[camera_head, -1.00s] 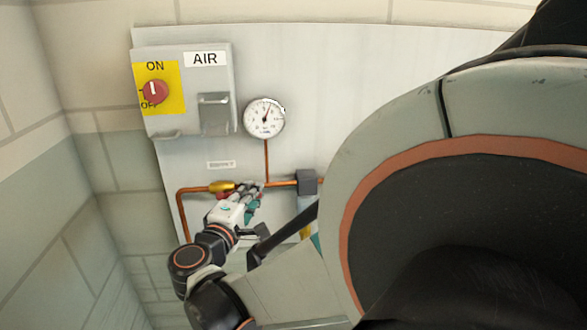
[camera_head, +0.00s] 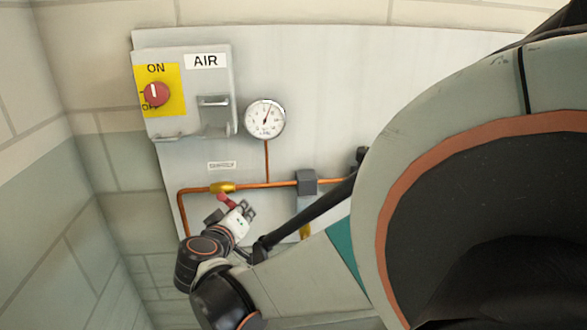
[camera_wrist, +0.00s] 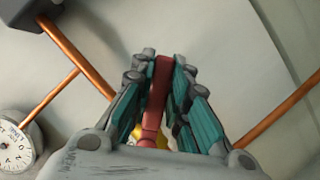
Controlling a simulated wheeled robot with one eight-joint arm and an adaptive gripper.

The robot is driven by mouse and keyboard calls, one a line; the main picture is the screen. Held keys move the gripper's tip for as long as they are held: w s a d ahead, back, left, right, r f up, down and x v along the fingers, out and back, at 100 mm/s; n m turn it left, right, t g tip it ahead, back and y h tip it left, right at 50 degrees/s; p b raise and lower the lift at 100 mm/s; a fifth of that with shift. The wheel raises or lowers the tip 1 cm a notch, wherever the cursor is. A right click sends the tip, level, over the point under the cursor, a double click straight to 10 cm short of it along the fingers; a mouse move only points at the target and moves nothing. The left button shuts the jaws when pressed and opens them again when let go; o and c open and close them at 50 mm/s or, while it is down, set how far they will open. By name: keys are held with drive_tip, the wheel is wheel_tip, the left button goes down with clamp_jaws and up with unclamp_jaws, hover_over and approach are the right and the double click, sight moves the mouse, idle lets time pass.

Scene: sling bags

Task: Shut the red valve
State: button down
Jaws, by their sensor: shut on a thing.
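The red valve has a brass body (camera_head: 221,187) on the copper pipe and a red lever (camera_head: 226,200), which points down and slightly right, across the pipe's line. In the wrist view the lever (camera_wrist: 158,95) stands between my gripper's teal-padded fingers, and the brass body (camera_wrist: 150,138) is mostly hidden behind them. My gripper (camera_head: 233,208) is just below the pipe in the head view. In the wrist view my gripper (camera_wrist: 164,62) is shut on the lever, with a finger along each side.
The copper pipe (camera_head: 262,185) runs across the grey panel (camera_head: 320,80) to a dark block (camera_head: 307,182). A pressure gauge (camera_head: 265,118) sits above it. Upper left is an AIR box with a red ON/OFF knob (camera_head: 156,93). A tiled side wall (camera_head: 50,210) stands at left.

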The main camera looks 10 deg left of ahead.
drive_tip(key=shift+s+a+f+m+g+y, duration=0.15)
drive_tip(key=shift+a+f+m+g+y, duration=0.1)
drive_tip(key=shift+a+m+y, duration=0.5)
drive_tip(key=shift+s+a+f+m+g+y, duration=0.2)
drive_tip(key=shift+a+m+y, duration=0.3)
drive_tip(key=shift+m, duration=0.5)
drive_tip(key=shift+s+a+f+m+g+y, duration=0.2)
drive_tip(key=shift+a+m+y, duration=0.25)
drive_tip(key=shift+a+m, duration=0.35)
drive_tip(key=c, duration=1.5)
unclamp_jaws()
